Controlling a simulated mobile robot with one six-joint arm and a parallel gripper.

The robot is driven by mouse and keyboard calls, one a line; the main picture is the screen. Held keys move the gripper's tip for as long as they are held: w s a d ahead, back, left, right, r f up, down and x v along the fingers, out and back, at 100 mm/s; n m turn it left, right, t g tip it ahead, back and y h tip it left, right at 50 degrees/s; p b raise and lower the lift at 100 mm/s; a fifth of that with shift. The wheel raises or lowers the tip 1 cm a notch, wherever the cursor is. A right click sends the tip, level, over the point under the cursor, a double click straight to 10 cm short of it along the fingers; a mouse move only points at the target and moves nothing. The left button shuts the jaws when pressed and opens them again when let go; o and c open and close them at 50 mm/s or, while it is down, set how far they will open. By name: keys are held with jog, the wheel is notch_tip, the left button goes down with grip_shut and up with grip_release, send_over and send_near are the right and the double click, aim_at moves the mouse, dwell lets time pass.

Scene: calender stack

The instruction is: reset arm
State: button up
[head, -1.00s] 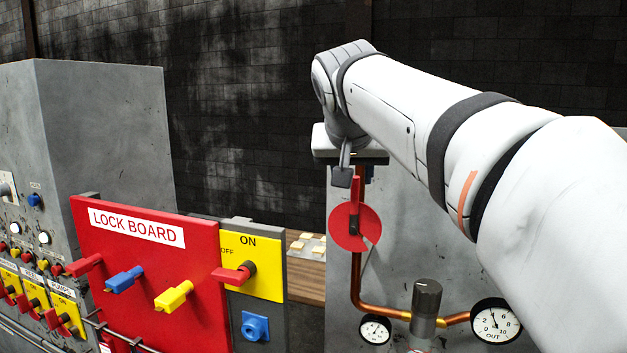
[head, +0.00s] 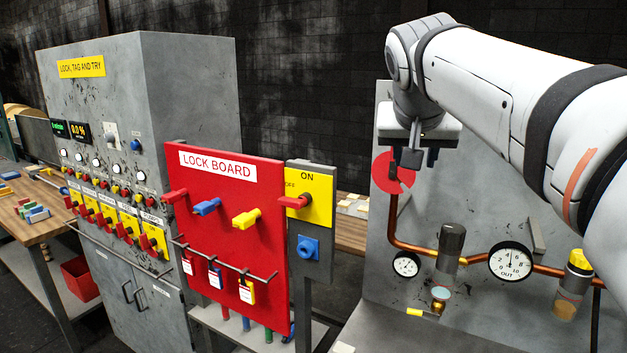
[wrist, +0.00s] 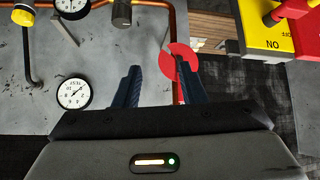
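My gripper (head: 410,158) hangs from the white arm on the right of the head view, fingers pointing down. In the wrist view my gripper (wrist: 160,78) has its two dark fingers apart with nothing between them. A red disc (head: 383,180) on the copper pipe stands behind the fingers in the head view, partly hidden by them. It also shows in the wrist view (wrist: 176,56), behind the right finger. I cannot tell how far the gripper is from it.
The grey panel (head: 470,190) carries copper pipe and gauges (head: 510,262). Left of it are a yellow ON/OFF switch plate (head: 318,210), the red lock board (head: 205,240) with locks and tags, a grey control cabinet (head: 190,110) and a workbench (head: 35,235).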

jog(key=s+f+n+g+y+b, duration=0.1)
jog(key=s+f, duration=0.5)
jog(key=f, duration=0.5)
jog(key=s+a+f+n+g+y+b, duration=0.1)
jog(key=s+f+g, duration=0.1)
jog(key=s+f, duration=0.4)
jog(key=s+f+n+g+b, duration=0.1)
jog(key=s+f, duration=0.6)
jog(key=f, duration=0.9)
jog(key=shift+a+f+g+y, duration=0.3)
jog(key=shift+f+g+y, duration=0.1)
jog(key=shift+s, duration=0.1)
